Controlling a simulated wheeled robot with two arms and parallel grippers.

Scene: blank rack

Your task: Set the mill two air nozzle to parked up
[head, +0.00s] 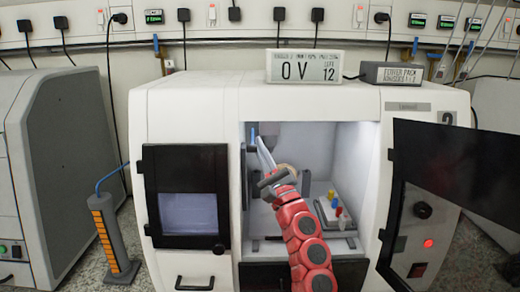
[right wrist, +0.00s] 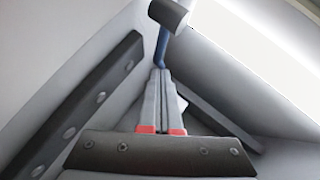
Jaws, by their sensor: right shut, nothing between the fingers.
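The mill numbered 2 (head: 420,100) stands in the middle of the head view with its work chamber open. A small blue piece (head: 253,133), likely the air nozzle or its tube, shows at the chamber's upper left. In the right wrist view a blue tube (right wrist: 162,50) meets a dark grey cylinder (right wrist: 169,13); I cannot tell which part is the nozzle's tip. My right gripper (head: 261,145) is inside the chamber, shut and empty. Its fingertips (right wrist: 160,73) point up at the blue tube, close below it; contact is unclear. My left gripper is not in view.
The dark open door (head: 455,165) stands to the right of the opening. Red, yellow and blue pieces sit in the chamber at right, on a fixture. Dark bars (right wrist: 85,95) flank the gripper. A display box (head: 308,67) stands on the mill.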

